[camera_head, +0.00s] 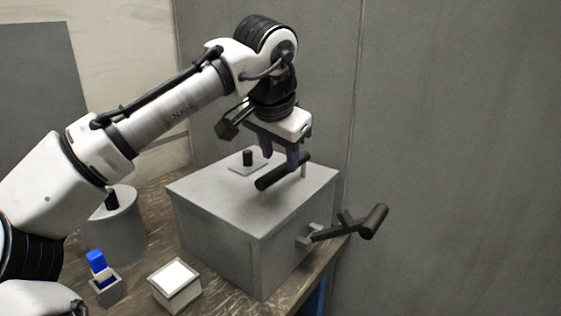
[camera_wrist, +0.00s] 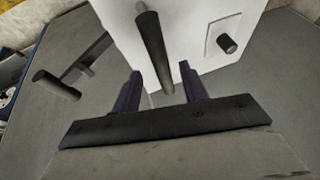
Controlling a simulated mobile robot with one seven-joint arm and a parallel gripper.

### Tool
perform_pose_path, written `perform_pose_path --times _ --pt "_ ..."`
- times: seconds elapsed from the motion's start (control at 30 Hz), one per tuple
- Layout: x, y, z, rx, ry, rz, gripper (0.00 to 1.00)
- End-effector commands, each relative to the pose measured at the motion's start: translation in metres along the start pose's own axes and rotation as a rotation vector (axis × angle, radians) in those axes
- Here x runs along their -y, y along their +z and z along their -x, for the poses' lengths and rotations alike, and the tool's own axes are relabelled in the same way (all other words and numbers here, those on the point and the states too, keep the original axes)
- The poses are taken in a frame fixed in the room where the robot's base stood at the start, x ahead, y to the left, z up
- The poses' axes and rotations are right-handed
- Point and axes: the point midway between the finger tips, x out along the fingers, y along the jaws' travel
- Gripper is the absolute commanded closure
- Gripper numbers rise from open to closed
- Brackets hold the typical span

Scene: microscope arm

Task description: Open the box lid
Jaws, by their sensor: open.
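A grey box (camera_head: 212,225) stands on the table, and its flat top looks shut. It also shows as a pale surface in the wrist view (camera_wrist: 190,65). A black bar handle (camera_head: 268,180) is mounted above the top near the right edge. In the wrist view the handle (camera_wrist: 152,45) runs lengthwise between my fingers. My gripper (camera_head: 280,158) is open, pointing down at the handle; its dark fingers (camera_wrist: 160,75) sit on either side of it in the wrist view. I cannot tell whether they touch it. A black knob on a small plate (camera_head: 247,158) sits farther back on the top.
A black lever with a cylindrical grip (camera_head: 372,221) sticks out from the box's right side. A small white-topped box (camera_head: 175,280), a blue item in a grey holder (camera_head: 97,263) and a grey cylinder with a black knob (camera_head: 115,228) stand to the left. Grey walls rise behind.

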Motion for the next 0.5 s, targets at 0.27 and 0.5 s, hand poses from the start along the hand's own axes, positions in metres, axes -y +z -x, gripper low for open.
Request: perform_pose_path --times 0.27,0.5 --pt "0.000 0.000 -0.029 0.000 -0.001 0.001 0.57" --pt "0.000 0.000 -0.032 -0.001 0.000 0.000 0.57"
